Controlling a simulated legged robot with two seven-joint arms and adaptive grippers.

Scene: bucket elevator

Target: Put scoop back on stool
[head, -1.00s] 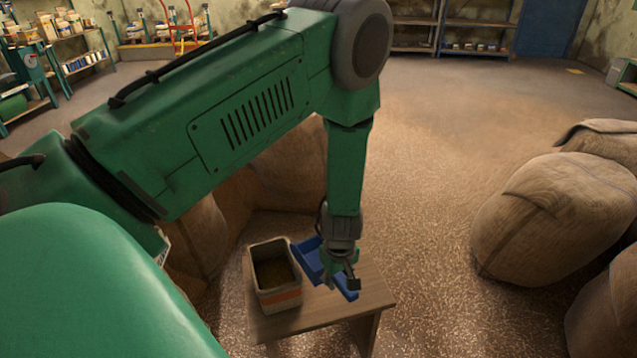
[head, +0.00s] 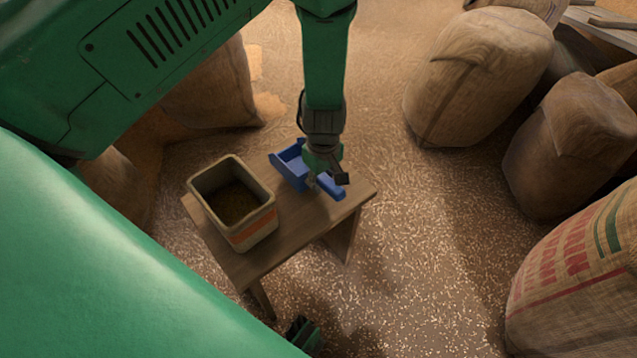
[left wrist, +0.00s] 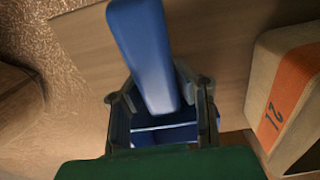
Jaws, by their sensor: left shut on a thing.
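The blue scoop (head: 289,166) is at the right part of the wooden stool (head: 285,232), on or just above its top; I cannot tell whether it touches. My left gripper (head: 325,178) points down and is shut on the scoop at its handle. In the left wrist view the blue handle (left wrist: 145,55) runs between the fingers of the gripper (left wrist: 160,112), with the stool top (left wrist: 90,45) behind. Part of the scoop is hidden by the gripper.
A square tin (head: 240,232) with an orange band and grainy contents stands on the stool, left of the scoop. It also shows in the left wrist view (left wrist: 275,85). Full sacks (head: 480,75) stand at the right and behind left. The floor (head: 400,230) is strewn with grain.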

